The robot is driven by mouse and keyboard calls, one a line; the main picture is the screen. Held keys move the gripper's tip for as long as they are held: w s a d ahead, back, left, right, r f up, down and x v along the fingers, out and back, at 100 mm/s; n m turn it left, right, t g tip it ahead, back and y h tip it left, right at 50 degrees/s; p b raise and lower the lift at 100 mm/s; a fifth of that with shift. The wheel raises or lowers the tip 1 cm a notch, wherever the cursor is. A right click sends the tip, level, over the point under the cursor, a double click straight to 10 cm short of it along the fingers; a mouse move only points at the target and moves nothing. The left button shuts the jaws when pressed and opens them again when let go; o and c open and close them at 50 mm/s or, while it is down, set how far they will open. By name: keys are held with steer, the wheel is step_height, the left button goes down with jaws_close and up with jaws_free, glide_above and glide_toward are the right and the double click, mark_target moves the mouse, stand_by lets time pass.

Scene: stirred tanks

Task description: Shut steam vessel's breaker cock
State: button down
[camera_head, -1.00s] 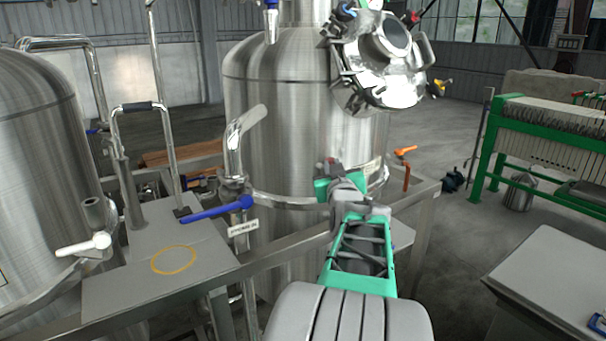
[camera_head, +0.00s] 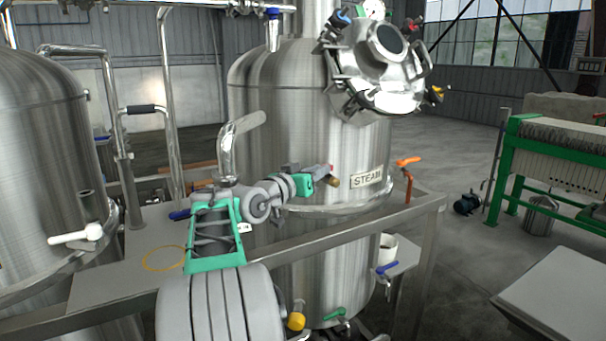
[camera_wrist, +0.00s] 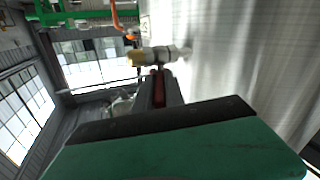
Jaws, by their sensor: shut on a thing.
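The steel steam vessel (camera_head: 290,120) stands in the middle of the head view with a STEAM plate (camera_head: 366,180) on its wall. Its breaker cock (camera_head: 333,181), a small brass-ended valve, sticks out left of the plate. In the wrist view the cock's body (camera_wrist: 158,55) lies just beyond my fingertips, with a yellow brass end at left and its steel stem running to the vessel wall at right. My gripper (camera_head: 312,176) reaches in from the left, shut on the cock's red handle (camera_wrist: 159,88). The fingers hide part of the handle.
A steel frame rail (camera_head: 340,236) runs in front of the vessel. A bent steel pipe (camera_head: 228,150) stands left, close to my arm. Another tank (camera_head: 45,150) with a white-handled valve (camera_head: 78,237) is far left.

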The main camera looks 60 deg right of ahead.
stand_by(0.4)
steer(key=c, duration=1.4)
jaws_free()
steer(key=b+v, duration=0.1)
steer(key=v, duration=0.6)
steer(key=shift+a, duration=0.35)
